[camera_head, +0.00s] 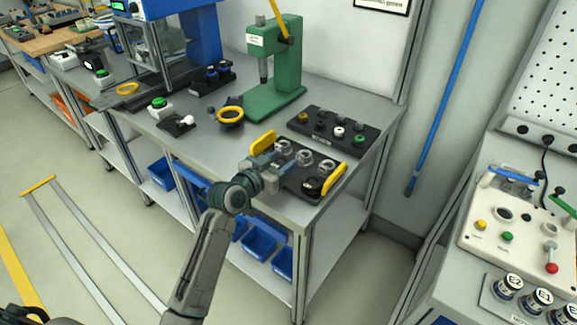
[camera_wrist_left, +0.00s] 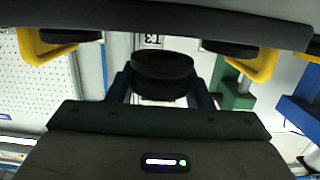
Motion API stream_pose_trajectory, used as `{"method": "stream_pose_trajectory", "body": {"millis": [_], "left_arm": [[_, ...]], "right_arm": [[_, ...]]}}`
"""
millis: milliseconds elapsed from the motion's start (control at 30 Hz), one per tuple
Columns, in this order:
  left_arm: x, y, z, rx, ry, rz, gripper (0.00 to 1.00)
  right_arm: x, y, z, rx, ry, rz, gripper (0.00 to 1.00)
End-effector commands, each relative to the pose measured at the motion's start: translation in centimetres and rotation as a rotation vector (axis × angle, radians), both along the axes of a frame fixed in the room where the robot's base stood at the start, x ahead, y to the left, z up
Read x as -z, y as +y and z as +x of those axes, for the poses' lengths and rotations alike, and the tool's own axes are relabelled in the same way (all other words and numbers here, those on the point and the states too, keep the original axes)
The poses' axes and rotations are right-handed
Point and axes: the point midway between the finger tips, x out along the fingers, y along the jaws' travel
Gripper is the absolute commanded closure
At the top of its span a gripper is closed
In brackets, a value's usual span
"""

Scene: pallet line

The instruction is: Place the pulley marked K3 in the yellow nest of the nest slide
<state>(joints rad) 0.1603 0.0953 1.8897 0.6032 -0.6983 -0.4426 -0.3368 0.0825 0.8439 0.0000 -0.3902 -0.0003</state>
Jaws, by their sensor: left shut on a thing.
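My left gripper (camera_head: 268,168) is at the near edge of a black tray (camera_head: 300,192) with yellow handles on the grey bench. In the left wrist view the jaws are shut on a dark round part (camera_wrist_left: 163,68); no K3 mark can be read on it. Silvery round parts (camera_head: 305,158) and a dark one (camera_head: 313,185) sit in the tray. A yellow ring (camera_head: 230,114) on a dark base lies on the bench left of the green press. I cannot tell whether it is the yellow nest of the nest slide. My right gripper is not in view.
The green press (camera_head: 275,75) stands behind the yellow ring. A black block (camera_head: 333,132) with several coloured knobs lies behind the tray. Blue bins (camera_head: 258,243) are below. Bare bench lies between ring and tray.

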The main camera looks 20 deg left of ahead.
Motion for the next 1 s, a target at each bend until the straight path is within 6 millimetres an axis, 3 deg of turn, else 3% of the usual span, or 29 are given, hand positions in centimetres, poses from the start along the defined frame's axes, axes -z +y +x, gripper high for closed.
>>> {"method": "stream_pose_trajectory", "body": {"millis": [233, 333, 500, 1000], "left_arm": [[0.0, -2.1, 1.8, 0.000, 0.000, -0.005, 0.80], [2.2, -1.8, 1.6, -0.001, 0.004, 0.000, 0.80], [3.3, -1.8, 1.6, -0.001, 0.000, 0.000, 0.80], [3.7, -1.8, 1.6, -0.001, -0.001, 0.000, 0.80]], "right_arm": [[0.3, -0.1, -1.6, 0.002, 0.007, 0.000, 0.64], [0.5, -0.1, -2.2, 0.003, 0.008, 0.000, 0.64], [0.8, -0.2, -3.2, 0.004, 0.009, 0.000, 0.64], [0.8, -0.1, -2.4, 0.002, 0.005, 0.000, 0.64]]}}
